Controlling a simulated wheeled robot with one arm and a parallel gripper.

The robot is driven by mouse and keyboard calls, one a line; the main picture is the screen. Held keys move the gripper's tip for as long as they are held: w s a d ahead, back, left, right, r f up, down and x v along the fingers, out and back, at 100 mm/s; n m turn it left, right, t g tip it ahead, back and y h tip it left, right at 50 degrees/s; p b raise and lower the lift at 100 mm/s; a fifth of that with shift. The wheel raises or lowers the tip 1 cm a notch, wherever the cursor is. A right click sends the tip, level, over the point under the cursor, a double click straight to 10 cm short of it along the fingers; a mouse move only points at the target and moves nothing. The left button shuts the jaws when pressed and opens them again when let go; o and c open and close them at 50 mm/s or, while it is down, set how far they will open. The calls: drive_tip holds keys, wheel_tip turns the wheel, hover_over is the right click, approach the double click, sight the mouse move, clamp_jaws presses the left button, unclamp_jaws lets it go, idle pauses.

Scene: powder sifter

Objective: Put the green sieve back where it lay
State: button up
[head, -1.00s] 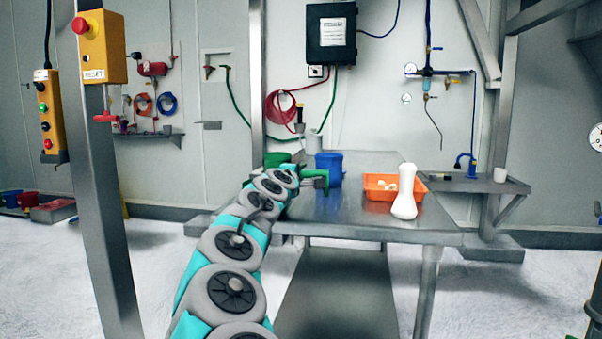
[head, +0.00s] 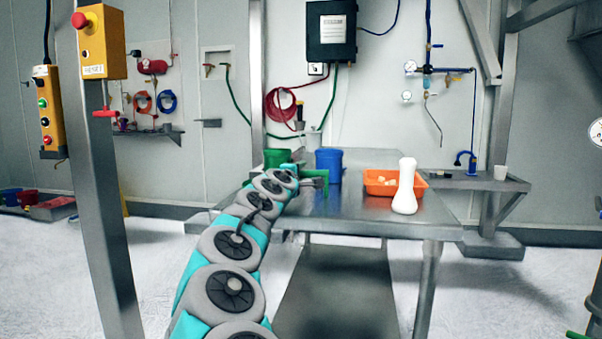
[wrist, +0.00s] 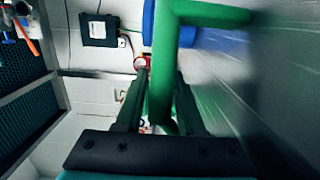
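The green sieve (head: 313,202) is at the left part of the metal table, low over or at its top; I cannot tell whether it touches. In the wrist view, a green bar of the sieve (wrist: 163,75) lies between the two dark fingers of my gripper (wrist: 162,85). They appear closed on it, with little or no gap. The sieve's far part leaves the top of that view. The metal table (head: 365,226) fills the right side of the wrist view, blurred.
A blue container (head: 329,163) stands just behind the sieve, with a green container (head: 277,158) to its left. An orange crate (head: 378,190) with pale pieces and a white waisted object (head: 404,190) stand at the right. The table's middle is clear.

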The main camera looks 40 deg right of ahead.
drive_tip(key=shift+o, duration=1.4)
drive_tip(key=shift+a, duration=0.1)
drive_tip(key=v, duration=0.6)
drive_tip(key=shift+s+b, duration=0.1)
drive_tip(key=shift+b, duration=0.25)
drive_tip(key=shift+v, duration=0.75)
drive_tip(key=shift+a+r, duration=0.1)
